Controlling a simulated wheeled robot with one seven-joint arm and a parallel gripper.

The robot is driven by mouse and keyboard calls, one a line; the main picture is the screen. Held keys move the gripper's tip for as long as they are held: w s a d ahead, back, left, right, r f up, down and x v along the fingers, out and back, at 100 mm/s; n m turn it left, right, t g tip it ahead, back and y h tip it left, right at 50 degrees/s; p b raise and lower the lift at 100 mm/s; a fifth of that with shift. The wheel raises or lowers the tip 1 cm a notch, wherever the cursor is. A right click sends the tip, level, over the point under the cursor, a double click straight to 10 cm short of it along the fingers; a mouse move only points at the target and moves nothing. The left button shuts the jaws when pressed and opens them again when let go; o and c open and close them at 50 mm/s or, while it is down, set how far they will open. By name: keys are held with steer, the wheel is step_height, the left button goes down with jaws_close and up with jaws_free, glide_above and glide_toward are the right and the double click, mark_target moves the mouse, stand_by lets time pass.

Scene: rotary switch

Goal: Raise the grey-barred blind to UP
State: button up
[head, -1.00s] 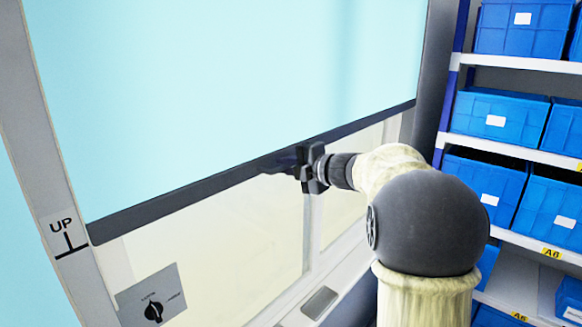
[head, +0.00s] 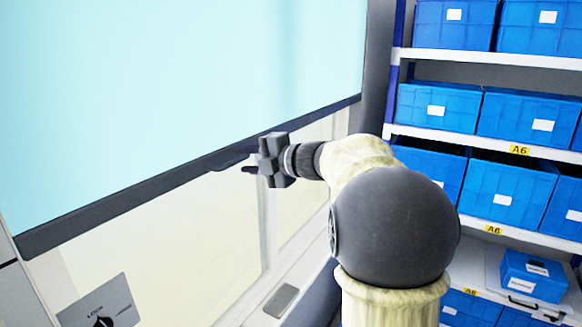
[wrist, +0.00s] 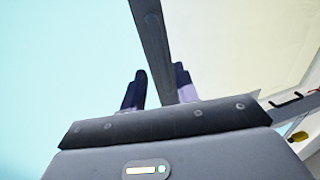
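The blind (head: 170,90) is a pale cyan sheet with a dark grey bar (head: 110,207) along its lower edge. The bar slopes up to the right in the head view, with pale glass below it. My gripper (head: 238,164) is at the bar's middle-right stretch, its fingers spread. In the wrist view the bar (wrist: 152,38) runs down between the two dark fingers of my gripper (wrist: 158,90), which look open; whether either touches the bar I cannot tell. The UP mark is out of view now.
A grey switch plate (head: 100,304) with a black knob is at the lower left, cut off by the frame. A sill (head: 255,318) runs below the window. Shelves with blue bins (head: 510,190) stand close on the right of my arm.

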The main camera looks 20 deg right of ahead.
steer(key=b+v, duration=0.4)
steer(key=v, duration=0.9)
steer(key=shift+w, duration=0.1)
steer(key=w+f+m+t+h+b, duration=0.35)
steer(key=w+f+m+h, duration=0.25)
steer(key=f+m, duration=0.4)
step_height(320, 180, down, 12)
steer(key=s+a+m+g+h, duration=0.1)
steer(key=s+m+g+h, duration=0.2)
steer(key=m, duration=0.5)
steer(key=s+a+f+m+g+b, duration=0.1)
steer(key=s+a+f+m+g, duration=0.2)
steer(key=s+f, duration=0.6)
steer(key=s+a+f+m+g+b, duration=0.1)
steer(key=s+a+f+m+g, duration=0.3)
steer(key=s+f, duration=0.6)
step_height(320, 180, down, 4)
steer(key=a+g, duration=0.2)
steer(key=g, duration=0.1)
steer(key=shift+s+a+g+b, duration=0.2)
steer(key=shift+s+g+b, duration=0.1)
steer(key=shift+g+b, duration=0.05)
